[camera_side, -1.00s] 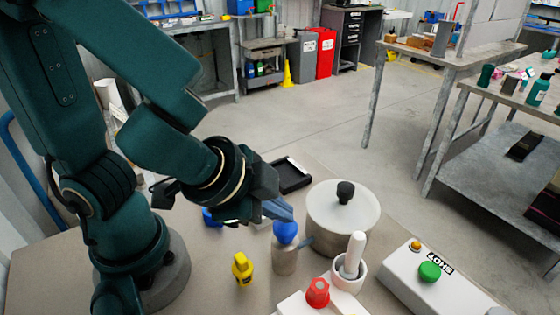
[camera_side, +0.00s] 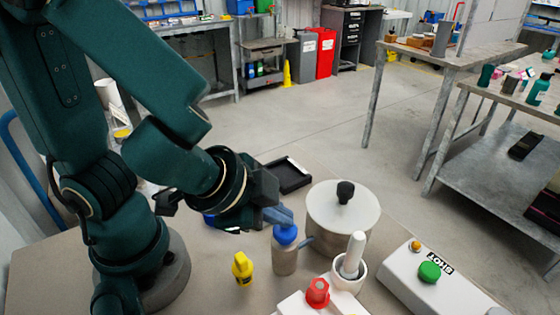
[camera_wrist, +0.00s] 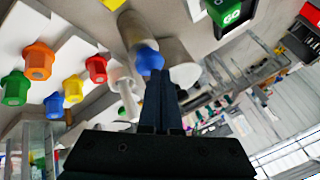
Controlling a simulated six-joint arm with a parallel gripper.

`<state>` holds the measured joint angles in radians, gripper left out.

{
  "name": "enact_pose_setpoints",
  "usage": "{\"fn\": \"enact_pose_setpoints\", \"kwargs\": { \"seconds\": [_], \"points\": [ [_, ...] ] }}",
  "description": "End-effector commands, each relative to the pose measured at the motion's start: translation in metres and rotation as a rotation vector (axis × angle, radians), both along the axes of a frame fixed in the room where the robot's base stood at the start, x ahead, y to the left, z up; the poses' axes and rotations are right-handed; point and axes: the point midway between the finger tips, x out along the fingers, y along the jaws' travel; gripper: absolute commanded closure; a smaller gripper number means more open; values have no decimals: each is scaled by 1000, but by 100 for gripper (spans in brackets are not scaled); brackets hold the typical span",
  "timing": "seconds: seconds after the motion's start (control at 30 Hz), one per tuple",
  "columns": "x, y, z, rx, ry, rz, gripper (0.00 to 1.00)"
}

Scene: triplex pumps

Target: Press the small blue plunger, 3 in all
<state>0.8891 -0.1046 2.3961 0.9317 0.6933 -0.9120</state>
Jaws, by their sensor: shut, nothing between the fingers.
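A bottle-like pump with a grey-beige body (camera_side: 285,262) and a blue plunger on top (camera_side: 286,236) stands upright on the bench in the side view. The blue plunger also shows in the wrist view (camera_wrist: 148,60), right at my fingertips. My gripper (camera_side: 279,216) is shut and empty, its fingers angled down onto the top of the blue plunger. They look to be touching it, though the exact contact is partly hidden by the fingers. Another blue piece (camera_side: 209,219) shows partly behind my gripper.
A steel pot with a black knob (camera_side: 342,212) stands close right of the pump. A white mortar and pestle (camera_side: 352,262), a red knob (camera_side: 317,292) and a white button box (camera_side: 440,285) are nearer. A yellow-topped item (camera_side: 243,268) is at left; a black tray (camera_side: 288,177) lies behind.

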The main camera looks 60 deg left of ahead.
Motion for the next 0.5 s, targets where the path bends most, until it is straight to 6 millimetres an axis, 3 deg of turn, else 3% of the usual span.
{"fn": "enact_pose_setpoints", "kwargs": {
  "seconds": [0.5],
  "points": [
    [-1,1,-7,3,2,0,100]
  ]
}}
